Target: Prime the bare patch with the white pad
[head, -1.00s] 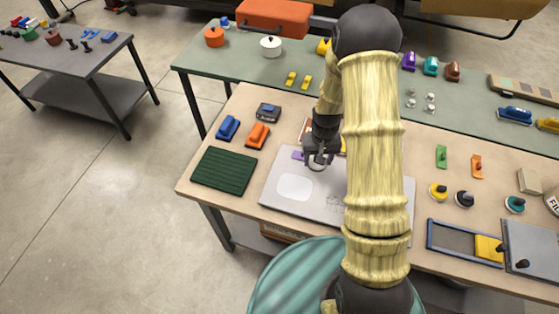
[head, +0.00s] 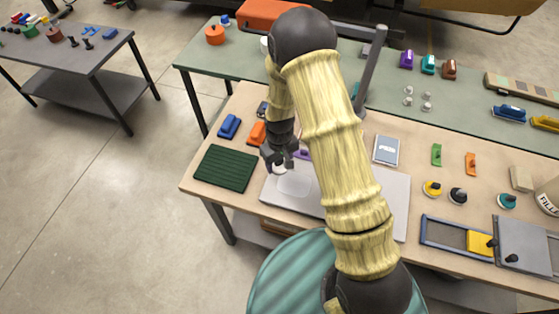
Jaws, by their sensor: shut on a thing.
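A light grey panel (head: 388,190) lies on the tan bench, partly hidden behind my arm. The bare patch (head: 296,186) is a pale rounded area on its left part. My gripper (head: 279,164) is shut on the white pad (head: 279,170), of which only a small pale part shows under the fingers. The pad is at the upper left edge of the patch, by the panel's back left corner. I cannot tell whether it touches the surface.
A dark green ribbed mat (head: 225,168) lies left of the panel. Blue (head: 229,126) and orange (head: 256,133) blocks stand behind. A purple piece (head: 302,154) lies by the panel's back edge. A framed tray (head: 443,234) stands at right.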

